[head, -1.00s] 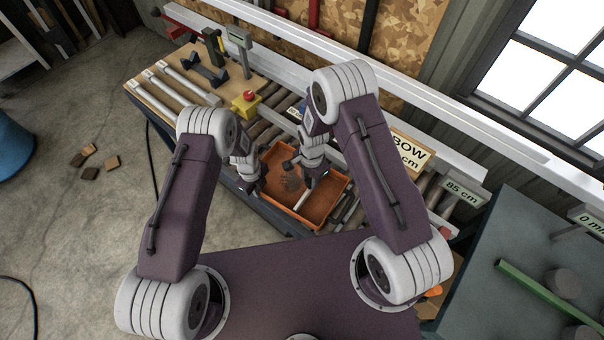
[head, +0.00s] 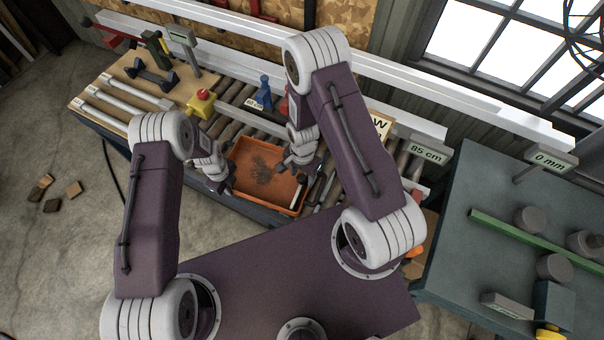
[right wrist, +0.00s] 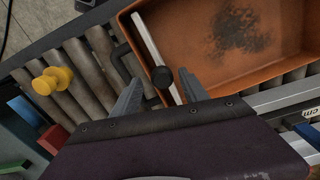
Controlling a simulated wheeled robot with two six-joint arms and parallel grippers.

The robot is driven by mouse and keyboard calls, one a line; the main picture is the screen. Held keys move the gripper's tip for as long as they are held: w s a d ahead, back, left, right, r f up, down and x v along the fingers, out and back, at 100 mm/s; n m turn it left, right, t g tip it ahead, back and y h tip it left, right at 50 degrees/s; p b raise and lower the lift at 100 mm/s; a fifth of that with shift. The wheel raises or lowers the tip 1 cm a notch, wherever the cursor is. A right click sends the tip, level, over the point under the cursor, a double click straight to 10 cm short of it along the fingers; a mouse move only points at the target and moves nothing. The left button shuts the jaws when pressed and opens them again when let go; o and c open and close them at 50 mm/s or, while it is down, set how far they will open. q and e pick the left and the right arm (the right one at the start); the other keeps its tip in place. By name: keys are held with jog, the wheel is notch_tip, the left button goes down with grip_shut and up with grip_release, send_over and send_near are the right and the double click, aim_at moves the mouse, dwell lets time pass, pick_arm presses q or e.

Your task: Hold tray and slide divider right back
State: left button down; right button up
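The orange tray (head: 244,178) sits on the rollers and has a dark sooty patch on its floor. The white divider (right wrist: 152,52) stands close along the tray's right wall as the head view shows it, with a thin gap. A black knob (right wrist: 162,77) is at the divider. My right gripper (right wrist: 160,88) has its two fingers apart, with the knob showing between their tips and no clear contact. In the head view it hovers at the tray's right side. My left gripper (head: 226,187) is at the tray's left wall; its fingers are too small to judge.
A yellow block with a red button (head: 201,101) stands left behind the tray. A blue figure-like piece (head: 265,92) stands behind it. A green-grey table (head: 480,190) with a green bar is at right. Bare rollers lie right of the tray.

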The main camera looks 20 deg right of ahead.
notch_tip(320, 180, up, 12)
dwell(0.4)
pick_arm(q)
jog(key=c, duration=1.6)
grip_release()
jog(key=shift+o, duration=0.2)
